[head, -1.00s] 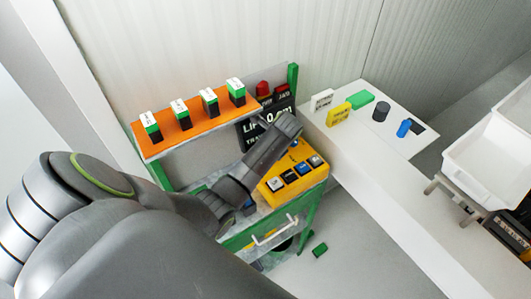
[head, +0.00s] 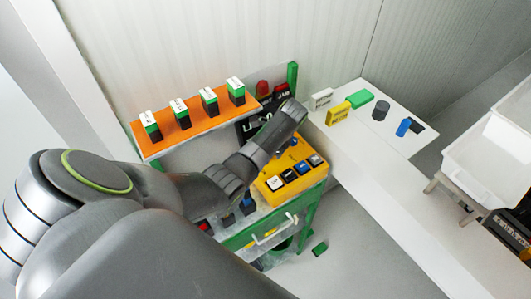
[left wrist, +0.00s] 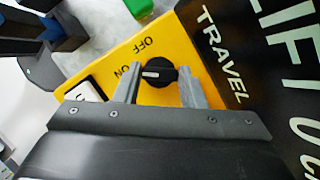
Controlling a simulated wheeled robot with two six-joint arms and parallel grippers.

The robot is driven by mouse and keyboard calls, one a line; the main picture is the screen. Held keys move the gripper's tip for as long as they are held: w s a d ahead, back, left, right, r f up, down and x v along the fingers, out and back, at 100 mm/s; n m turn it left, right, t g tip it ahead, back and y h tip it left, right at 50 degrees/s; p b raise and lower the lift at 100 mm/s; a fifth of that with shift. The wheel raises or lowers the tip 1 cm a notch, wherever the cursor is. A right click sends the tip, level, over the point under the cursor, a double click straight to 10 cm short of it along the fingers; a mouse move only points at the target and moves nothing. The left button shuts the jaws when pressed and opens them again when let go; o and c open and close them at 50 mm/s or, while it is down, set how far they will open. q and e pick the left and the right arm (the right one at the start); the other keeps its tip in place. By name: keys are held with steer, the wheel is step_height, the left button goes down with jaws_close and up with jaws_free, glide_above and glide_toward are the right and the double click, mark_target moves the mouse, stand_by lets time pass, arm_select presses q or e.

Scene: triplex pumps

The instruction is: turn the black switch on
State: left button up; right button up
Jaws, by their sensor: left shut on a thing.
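The black switch (left wrist: 160,73) is a round knob on the yellow control box (head: 276,197), between the printed words OFF and ON and the black sign. Its white mark points left in the left wrist view, toward the word ON. My left gripper (left wrist: 158,80) has one finger on each side of the knob and is shut on it. In the head view my left wrist hides the knob and the fingers. My right gripper is not in view.
The box top also carries several push buttons (head: 289,176). An orange shelf (head: 165,146) with several green-black-white blocks stands behind at left. A black lettered sign (left wrist: 235,70) stands close beside the knob. A white counter (head: 350,150) with small items is at right.

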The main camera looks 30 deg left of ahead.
arm_select(q)
steer(key=shift+w+a+n, duration=0.1)
steer(key=shift+n, duration=0.5)
steer(key=o, duration=1)
